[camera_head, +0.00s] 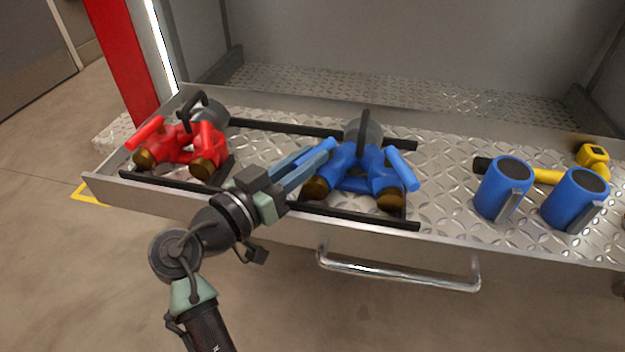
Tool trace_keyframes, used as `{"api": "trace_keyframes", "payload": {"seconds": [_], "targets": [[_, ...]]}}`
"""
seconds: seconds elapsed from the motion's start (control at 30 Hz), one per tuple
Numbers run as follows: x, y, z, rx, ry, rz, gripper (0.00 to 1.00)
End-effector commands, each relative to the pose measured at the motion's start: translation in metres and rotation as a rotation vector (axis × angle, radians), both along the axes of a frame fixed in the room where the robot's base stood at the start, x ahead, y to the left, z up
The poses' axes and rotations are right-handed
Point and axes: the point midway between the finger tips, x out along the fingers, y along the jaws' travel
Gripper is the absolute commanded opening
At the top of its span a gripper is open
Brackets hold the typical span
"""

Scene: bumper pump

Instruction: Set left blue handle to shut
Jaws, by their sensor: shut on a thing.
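The blue twin-outlet valve fitting (355,165) stands on the diamond-plate drawer, with two brass-coloured outlets facing the front. Its left blue handle (326,146) is at the upper left of the fitting, partly hidden by my fingers. Its right blue handle (402,170) slants down to the right and is untouched. My gripper (315,155) reaches in from the lower left and is shut on the left blue handle. The handle's exact angle is hard to tell behind the fingers.
A red twin valve fitting (183,146) stands at the left of the drawer. Black rails frame both fittings. A metal pull bar (400,278) runs along the drawer front.

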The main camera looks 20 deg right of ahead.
Motion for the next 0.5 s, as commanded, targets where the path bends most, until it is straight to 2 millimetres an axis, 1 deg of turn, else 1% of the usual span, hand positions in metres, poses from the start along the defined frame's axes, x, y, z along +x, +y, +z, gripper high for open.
{"api": "trace_keyframes", "payload": {"seconds": [0.03, 0.3, 0.5], "targets": [[0.0039, 0.0022, -0.0056, -0.001, -0.004, -0.033, 0.0], [0.0087, 0.004, -0.0028, -0.002, 0.0, -0.203, 0.0], [0.009, 0.0036, -0.0014, -0.003, 0.002, -0.273, 0.0]]}}
